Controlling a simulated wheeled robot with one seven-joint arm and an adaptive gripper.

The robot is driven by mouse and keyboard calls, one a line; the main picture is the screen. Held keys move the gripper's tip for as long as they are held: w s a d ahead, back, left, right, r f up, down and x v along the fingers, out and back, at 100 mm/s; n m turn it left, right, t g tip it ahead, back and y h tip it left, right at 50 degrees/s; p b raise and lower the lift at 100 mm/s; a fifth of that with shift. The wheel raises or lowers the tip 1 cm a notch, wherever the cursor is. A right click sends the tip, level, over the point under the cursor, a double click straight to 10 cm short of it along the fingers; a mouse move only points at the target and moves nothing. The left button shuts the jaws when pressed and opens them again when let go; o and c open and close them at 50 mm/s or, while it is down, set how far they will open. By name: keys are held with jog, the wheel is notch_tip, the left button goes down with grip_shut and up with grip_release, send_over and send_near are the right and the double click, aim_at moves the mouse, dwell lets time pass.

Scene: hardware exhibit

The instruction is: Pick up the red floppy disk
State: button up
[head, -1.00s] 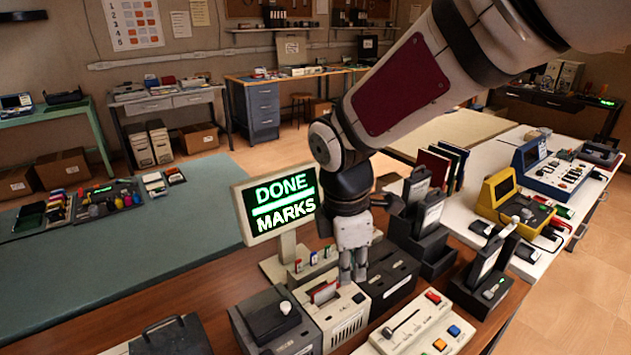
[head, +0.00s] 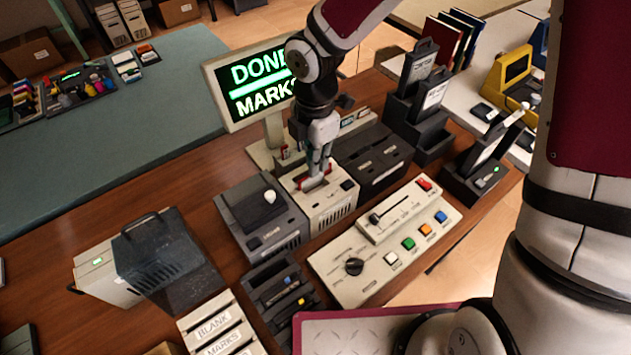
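The fingers hide part of the disk. They look close together, but at this size I cannot tell whether they are closed on it or only beside it.
A dark grey unit (head: 262,220) stands left of the white one, and a black unit (head: 375,160) right of it. The sign screen (head: 250,88) reading DONE MARKS stands behind. A control panel (head: 385,240) with coloured buttons lies in front. Bare wooden table shows at left.

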aim_at(315, 184)
jog(key=shift+s+a+f, duration=0.15)
jog(key=shift+f, duration=1.2)
jog(key=shift+s+a+f, duration=0.1)
jog(key=shift+f, duration=1.2)
jog(key=shift+c, duration=0.5)
grip_shut()
